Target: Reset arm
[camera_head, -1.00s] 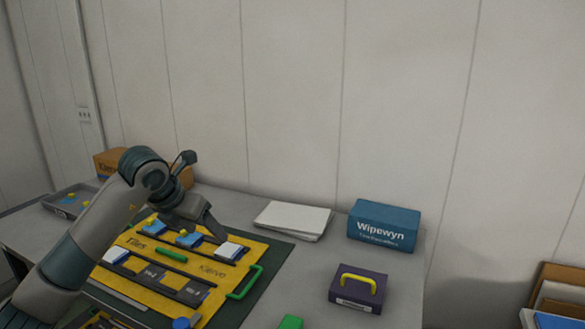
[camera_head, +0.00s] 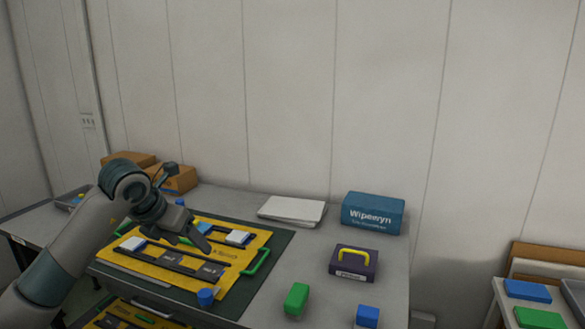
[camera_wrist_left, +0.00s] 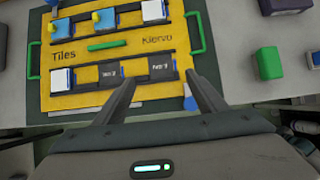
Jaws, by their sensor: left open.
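My left gripper (camera_head: 200,236) hangs over the yellow tile board (camera_head: 250,243) on the table. In the left wrist view its two fingers (camera_wrist_left: 162,85) are apart with nothing between them, above the board's near edge. The board (camera_wrist_left: 105,58) reads "Tiles" and "Kiervo" and has green handles. It carries white, blue and dark tiles in two rows. Two blue pieces with yellow tops stand on it in the wrist view. In the head view my arm hides part of the board. My right gripper is not in view.
A dark green mat (camera_head: 277,262) lies under the board. A blue Wipewyn box (camera_head: 372,213), white paper stack (camera_head: 292,210) and purple box with yellow handle (camera_head: 353,262) stand right. Green (camera_head: 297,298) and blue (camera_head: 367,316) blocks are near the front edge. Cardboard boxes (camera_head: 178,178) stand behind my arm.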

